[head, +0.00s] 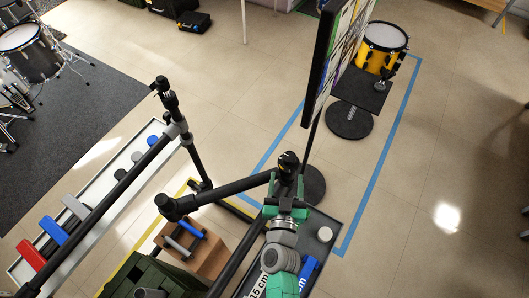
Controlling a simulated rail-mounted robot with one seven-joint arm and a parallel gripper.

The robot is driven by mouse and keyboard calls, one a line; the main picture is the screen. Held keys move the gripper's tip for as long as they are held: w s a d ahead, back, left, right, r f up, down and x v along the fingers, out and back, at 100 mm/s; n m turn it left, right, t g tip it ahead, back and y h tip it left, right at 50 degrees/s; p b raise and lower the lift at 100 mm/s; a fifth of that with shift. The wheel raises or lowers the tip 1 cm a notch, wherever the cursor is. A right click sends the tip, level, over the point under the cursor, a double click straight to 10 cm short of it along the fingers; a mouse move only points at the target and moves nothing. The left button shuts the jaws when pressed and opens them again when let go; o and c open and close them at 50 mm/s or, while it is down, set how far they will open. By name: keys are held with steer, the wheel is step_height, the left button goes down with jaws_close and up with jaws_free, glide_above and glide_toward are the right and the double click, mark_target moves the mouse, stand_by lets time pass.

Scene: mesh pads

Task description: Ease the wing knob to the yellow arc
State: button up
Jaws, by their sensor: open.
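My gripper (287,188) is at the lower middle of the head view, at the end of my green and grey arm. Its jaws are open, around or just below a black fitting (288,162) at the end of a black boom tube (230,192). I cannot tell whether the jaws touch it. This fitting may be the wing knob, but its wings are too small to make out. Another black joint (176,207) is at the tube's left end. I cannot make out a yellow arc on any fitting; my gripper and arm hide part of this area.
A tall panel (325,55) stands just beyond my gripper. A white tray (95,208) with red, blue and grey handles is at left, behind black stand tubes. A dark tray (322,222) is beside my arm. A yellow drum (376,60) stands at back right; floor at right is clear.

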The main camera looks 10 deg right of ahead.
mark_target(289, 165)
steer(key=shift+d, duration=0.25)
steer(key=b+x, duration=0.2)
steer(key=x, duration=0.5)
steer(key=shift+b, duration=0.4)
steer(key=shift+w+d+r, duration=0.1)
steer(key=shift+w+r, duration=0.05)
steer(key=shift+w, duration=0.15)
steer(key=c, duration=1)
